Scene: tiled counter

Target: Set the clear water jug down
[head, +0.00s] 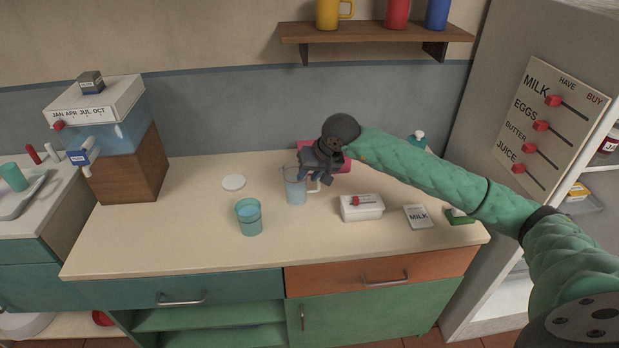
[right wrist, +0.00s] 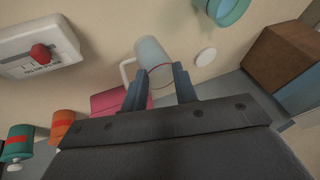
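The clear water jug (head: 295,192) stands upright on the tiled counter (head: 190,215), left of my right gripper (head: 316,182) in the head view. Whether a finger touches the jug cannot be told. My left gripper is in neither view.
A teal cup (head: 249,218) stands left of the jug, and a white disc (head: 233,182) lies behind it. A white box (head: 361,208) and a milk card (head: 418,217) are to the right. A pink item (head: 311,150) is behind my gripper. The counter's front left is clear.

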